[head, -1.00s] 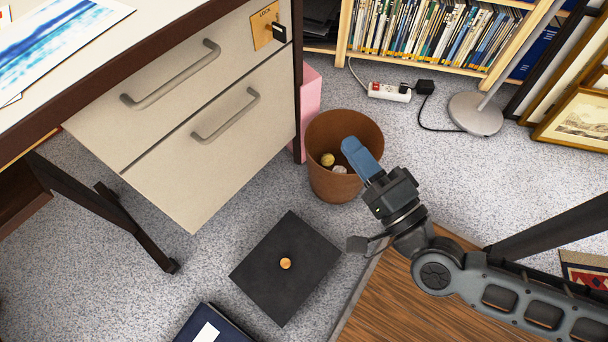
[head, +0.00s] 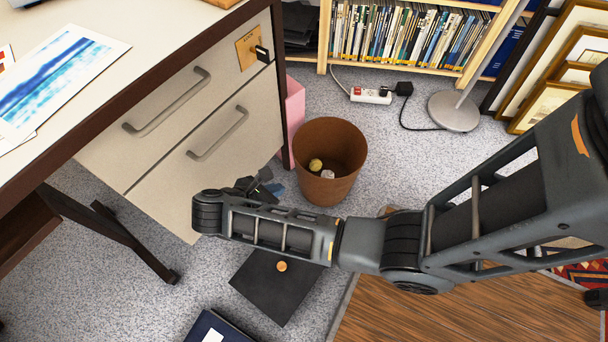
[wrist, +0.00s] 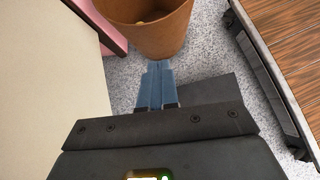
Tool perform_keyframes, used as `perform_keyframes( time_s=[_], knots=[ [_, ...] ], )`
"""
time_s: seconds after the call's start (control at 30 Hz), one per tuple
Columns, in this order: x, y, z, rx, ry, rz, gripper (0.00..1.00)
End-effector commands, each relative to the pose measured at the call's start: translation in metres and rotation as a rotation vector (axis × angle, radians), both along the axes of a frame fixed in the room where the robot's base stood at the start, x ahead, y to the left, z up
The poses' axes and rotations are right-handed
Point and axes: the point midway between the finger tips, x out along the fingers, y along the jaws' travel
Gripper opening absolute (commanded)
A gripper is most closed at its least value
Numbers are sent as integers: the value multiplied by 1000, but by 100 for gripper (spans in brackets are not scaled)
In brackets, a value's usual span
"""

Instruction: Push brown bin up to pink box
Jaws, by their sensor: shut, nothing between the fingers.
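The brown bin (head: 337,188) stands upright on the carpet with crumpled yellow and white paper inside. The pink box (head: 295,115) is mostly hidden behind the desk leg, just left of and behind the bin. In the wrist view the bin (wrist: 160,42) is straight ahead, and the pink box (wrist: 76,22) shows at the upper left. My gripper (wrist: 157,66) is shut and empty, its blue fingertips pointing at the bin's near lower wall. I cannot tell whether they touch it. In the head view my gripper (head: 276,189) is largely hidden behind my arm, low and left of the bin.
The desk drawers (head: 190,130) stand close on the left, with a dark leg (head: 282,80) beside the pink box. A black flat box (head: 275,295) lies in front. A power strip (head: 371,95) and lamp base (head: 454,111) are behind right. Carpet right of the bin is clear.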

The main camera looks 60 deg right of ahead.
Motion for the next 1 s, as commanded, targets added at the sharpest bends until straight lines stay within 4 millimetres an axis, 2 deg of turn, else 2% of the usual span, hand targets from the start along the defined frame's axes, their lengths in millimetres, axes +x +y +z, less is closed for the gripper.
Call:
perform_keyframes(
  time_s=[0.1, 0.27, 0.7, 0.9, 1.0],
  knots=[
    [2, 7, -2, 23, 0, -40, 0],
    [-2, -3, -15, 25, 1, -45, 0],
    [-21, -60, -76, 25, 2, -43, 0],
    [-29, -86, -73, 25, -1, -41, 0],
    [-31, -93, -73, 25, 0, -40, 0]
  ],
)
